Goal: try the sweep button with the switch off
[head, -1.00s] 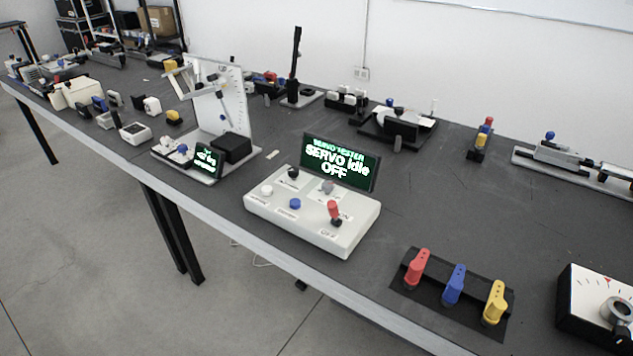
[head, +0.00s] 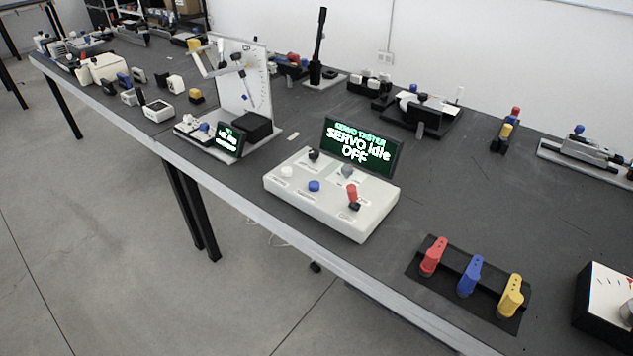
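The servo tester, a white box (head: 345,222), sits near the front edge of the dark table. Its screen (head: 361,146) reads "SERVO TESTER", "SERVO idle" and "OFF" in green and white. On its top are a white button (head: 287,172), a blue button (head: 314,186), a black knob (head: 313,155), a grey knob (head: 348,170) and a red toggle switch (head: 352,192). The button labels are too small to read, so I cannot tell which one is sweep. The red lever leans slightly. Neither of my grippers is in view.
Left of the tester stands a white upright panel (head: 236,85) with a linkage and a small screen (head: 230,139). To the right are red (head: 433,255), blue (head: 470,275) and yellow (head: 510,295) levers on a black base. The table (head: 445,205) is clear between tester and levers.

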